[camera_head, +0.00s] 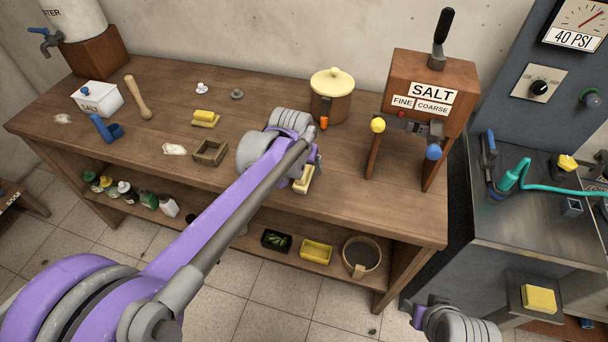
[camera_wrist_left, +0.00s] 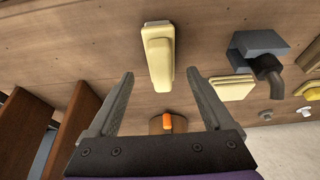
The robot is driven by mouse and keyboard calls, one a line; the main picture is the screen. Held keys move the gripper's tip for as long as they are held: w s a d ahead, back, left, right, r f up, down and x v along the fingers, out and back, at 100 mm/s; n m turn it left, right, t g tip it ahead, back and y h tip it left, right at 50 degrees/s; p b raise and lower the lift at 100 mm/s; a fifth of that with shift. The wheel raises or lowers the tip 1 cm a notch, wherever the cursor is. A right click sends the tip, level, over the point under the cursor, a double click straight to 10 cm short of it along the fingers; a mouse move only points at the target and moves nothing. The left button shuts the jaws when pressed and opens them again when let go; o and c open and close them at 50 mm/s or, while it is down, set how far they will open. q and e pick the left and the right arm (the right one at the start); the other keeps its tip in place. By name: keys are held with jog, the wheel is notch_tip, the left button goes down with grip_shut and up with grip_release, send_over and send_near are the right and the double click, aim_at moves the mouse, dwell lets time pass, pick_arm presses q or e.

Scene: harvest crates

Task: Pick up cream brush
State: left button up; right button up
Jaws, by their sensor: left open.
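The cream brush (camera_head: 303,181) lies on the wooden bench near its front edge, partly hidden by my left arm in the head view. In the left wrist view the cream brush (camera_wrist_left: 158,55) shows as a long pale block, lined up with the gap between my fingers. My left gripper (camera_wrist_left: 160,74) is open, with one finger to each side of that gap, and I see no contact with the brush. In the head view my left gripper (camera_head: 314,160) is mostly hidden by its own wrist. My right gripper (camera_head: 430,304) is at the bottom right; its jaws are unclear.
A brown pot with a yellow lid (camera_head: 331,96) stands behind the brush. The salt dispenser (camera_head: 429,90) stands to the right on wooden legs. A small wooden box (camera_head: 210,153) and a yellow block (camera_head: 205,116) lie to the left. A lower shelf holds bottles and trays.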

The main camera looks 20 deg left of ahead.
aim_at(303, 170)
pick_arm(q)
jog(key=x, duration=0.5)
jog(key=shift+s+a+f, duration=0.1)
jog(key=shift+s, duration=0.1)
grip_shut()
notch_tip(303, 170, up, 10)
jog(key=shift+r+p, duration=0.1)
jog(key=shift+p, duration=0.2)
jog(key=c, duration=0.6)
grip_release()
jog(key=shift+c, duration=0.2)
jog(key=c, duration=0.6)
jog(key=shift+s, duration=0.15)
jog(key=shift+c, duration=0.2)
